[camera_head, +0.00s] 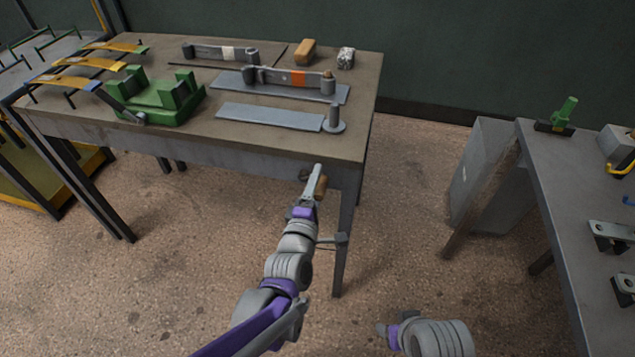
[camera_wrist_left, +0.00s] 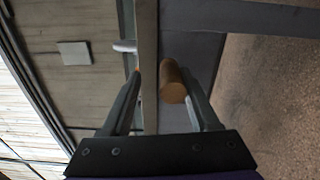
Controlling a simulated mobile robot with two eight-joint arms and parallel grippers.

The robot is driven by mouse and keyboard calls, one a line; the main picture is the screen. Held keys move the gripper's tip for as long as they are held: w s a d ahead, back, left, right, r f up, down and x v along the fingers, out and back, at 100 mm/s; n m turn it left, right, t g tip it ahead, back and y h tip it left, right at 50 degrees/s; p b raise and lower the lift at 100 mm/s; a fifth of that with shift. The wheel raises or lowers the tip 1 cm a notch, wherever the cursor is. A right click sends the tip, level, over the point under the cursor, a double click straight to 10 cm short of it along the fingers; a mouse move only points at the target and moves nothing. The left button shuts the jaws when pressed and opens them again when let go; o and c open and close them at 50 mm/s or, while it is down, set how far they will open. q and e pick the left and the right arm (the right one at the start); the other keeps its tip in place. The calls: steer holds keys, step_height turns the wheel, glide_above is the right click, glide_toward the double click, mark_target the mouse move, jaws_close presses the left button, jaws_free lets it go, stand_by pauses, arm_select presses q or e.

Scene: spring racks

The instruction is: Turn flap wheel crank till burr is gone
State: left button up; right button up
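The crank's wooden handle (camera_head: 320,187) shows at the front right edge of the workbench, beside my left gripper (camera_head: 314,178). In the left wrist view the brown handle (camera_wrist_left: 172,85) points toward the camera between the two spread fingers of my left gripper (camera_wrist_left: 165,100). The handle looks free of both fingers, with a gap on at least the left side. The flap wheel and the burr cannot be made out. My right gripper (camera_head: 388,332) is low in the head view, away from the bench, and its fingers are too small to read.
The workbench (camera_head: 250,135) carries a green fixture (camera_head: 160,97), grey plates (camera_head: 270,117), leaf springs and two small blocks. A second table (camera_head: 565,190) stands at the right. A bench leg (camera_head: 343,235) is close to my left arm.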

arm_select(q)
steer(key=p+v, duration=0.1)
steer(key=v, duration=0.9)
steer(key=shift+s+a, duration=0.15)
steer(key=shift+s, duration=0.25)
